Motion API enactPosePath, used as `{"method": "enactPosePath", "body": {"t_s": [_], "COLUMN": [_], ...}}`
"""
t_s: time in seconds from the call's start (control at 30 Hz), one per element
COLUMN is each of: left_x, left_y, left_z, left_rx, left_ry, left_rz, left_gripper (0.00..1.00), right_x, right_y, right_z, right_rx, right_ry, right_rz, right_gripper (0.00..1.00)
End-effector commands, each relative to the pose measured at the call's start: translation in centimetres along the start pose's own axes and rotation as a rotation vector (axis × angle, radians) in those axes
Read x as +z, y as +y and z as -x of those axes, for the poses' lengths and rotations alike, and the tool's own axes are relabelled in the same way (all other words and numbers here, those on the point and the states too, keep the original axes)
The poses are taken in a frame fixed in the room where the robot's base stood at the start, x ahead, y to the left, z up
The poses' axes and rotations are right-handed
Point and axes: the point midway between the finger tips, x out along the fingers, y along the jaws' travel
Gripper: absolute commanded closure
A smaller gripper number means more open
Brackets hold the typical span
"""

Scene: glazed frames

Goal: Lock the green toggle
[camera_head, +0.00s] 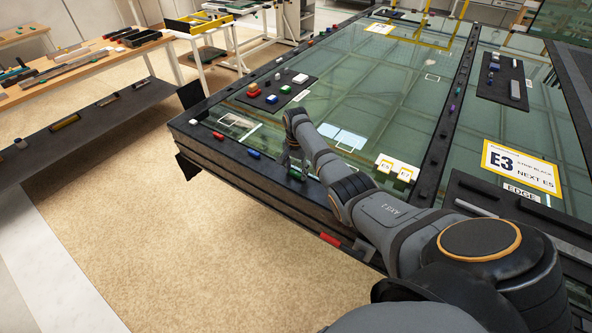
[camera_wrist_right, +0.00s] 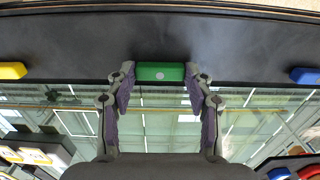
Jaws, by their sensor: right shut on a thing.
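The green toggle (camera_wrist_right: 160,72) is a small block with a pale dot on its face, on the dark frame edge in the right wrist view. In the head view a bit of it (camera_head: 296,174) shows at the near edge of the glazed frame. My right gripper (camera_wrist_right: 160,76) has its two fingers at the toggle's two ends, shut on it. In the head view the right gripper (camera_head: 288,162) is small and points down at the edge, partly hidden by its own wrist. My left gripper is not in view.
A blue toggle (camera_wrist_right: 305,75) and a yellow toggle (camera_wrist_right: 12,70) sit along the same edge on either side. A dark mat (camera_head: 272,103) with coloured blocks lies on the glass. Cards E6 and E7 (camera_head: 397,168) lie to the right. Open floor lies in front.

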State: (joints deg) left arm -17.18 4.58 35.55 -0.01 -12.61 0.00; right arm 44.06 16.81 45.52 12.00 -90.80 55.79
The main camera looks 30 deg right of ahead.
Motion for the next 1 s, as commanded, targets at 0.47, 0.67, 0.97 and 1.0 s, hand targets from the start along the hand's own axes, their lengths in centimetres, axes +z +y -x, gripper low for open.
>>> {"method": "enactPosePath", "body": {"t_s": [0.47, 0.67, 0.97, 1.0], "left_x": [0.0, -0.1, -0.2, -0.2], "left_y": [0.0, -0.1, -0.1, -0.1], "left_z": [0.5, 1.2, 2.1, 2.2], "left_rx": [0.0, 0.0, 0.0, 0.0], "left_ry": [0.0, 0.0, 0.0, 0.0], "left_rz": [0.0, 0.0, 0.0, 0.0], "left_gripper": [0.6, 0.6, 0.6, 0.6], "right_x": [0.0, 0.0, -0.1, -0.1], "right_y": [0.0, 0.0, 0.0, 0.0], "right_z": [0.1, 0.2, 0.2, 0.2], "right_rx": [0.001, 0.001, 0.001, 0.001], "right_ry": [0.0, -0.001, 0.0, 0.0], "right_rz": [0.074, 0.215, 0.497, 0.535], "right_gripper": [0.79, 0.79, 0.79, 0.79]}}
